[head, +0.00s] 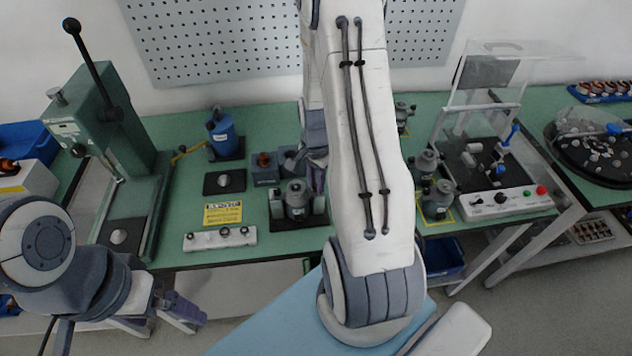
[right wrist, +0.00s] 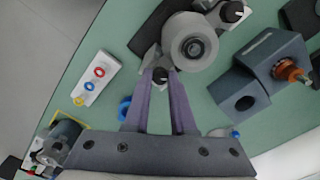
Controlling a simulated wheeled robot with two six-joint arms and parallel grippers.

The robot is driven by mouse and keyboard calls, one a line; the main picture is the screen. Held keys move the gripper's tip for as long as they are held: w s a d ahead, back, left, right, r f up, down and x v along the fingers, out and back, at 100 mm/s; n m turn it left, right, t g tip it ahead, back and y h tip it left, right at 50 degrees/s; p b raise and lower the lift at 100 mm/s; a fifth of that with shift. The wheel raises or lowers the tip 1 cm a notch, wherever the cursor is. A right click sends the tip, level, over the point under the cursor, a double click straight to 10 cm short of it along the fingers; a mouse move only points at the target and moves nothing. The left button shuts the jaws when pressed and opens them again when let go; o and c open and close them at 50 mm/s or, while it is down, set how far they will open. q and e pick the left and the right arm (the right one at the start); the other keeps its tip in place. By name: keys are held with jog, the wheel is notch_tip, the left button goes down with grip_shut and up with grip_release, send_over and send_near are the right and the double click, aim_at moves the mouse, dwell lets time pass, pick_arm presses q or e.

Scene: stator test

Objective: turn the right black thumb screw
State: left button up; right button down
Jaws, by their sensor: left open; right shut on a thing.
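A grey cylindrical stator housing (head: 297,200) stands on a black base near the front middle of the green table; it also shows in the right wrist view (right wrist: 190,42). One black thumb screw (right wrist: 161,76) is on its near side in the right wrist view, and another black knob (right wrist: 233,12) is on its far side. My right gripper (right wrist: 160,82) is shut on the near screw, the right one, its purple fingers either side of it. In the head view the right arm hides much of this gripper. My left gripper (head: 182,312) is open and empty, low at the left, away from the table.
A white block with coloured rings (right wrist: 96,78) and a blue-grey fixture with a copper part (right wrist: 262,75) stand near the right gripper. A green lever press (head: 105,140) stands at left. A white control panel (head: 505,200) is at right.

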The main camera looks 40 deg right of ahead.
aim_at(315, 187)
dwell(0.3)
jog(key=c, duration=0.7)
grip_release()
jog(key=shift+c, duration=0.2)
notch_tip(315, 187, up, 10)
jog(key=b, duration=0.1)
jog(key=shift+r, duration=0.25)
jog(key=shift+a, duration=0.1)
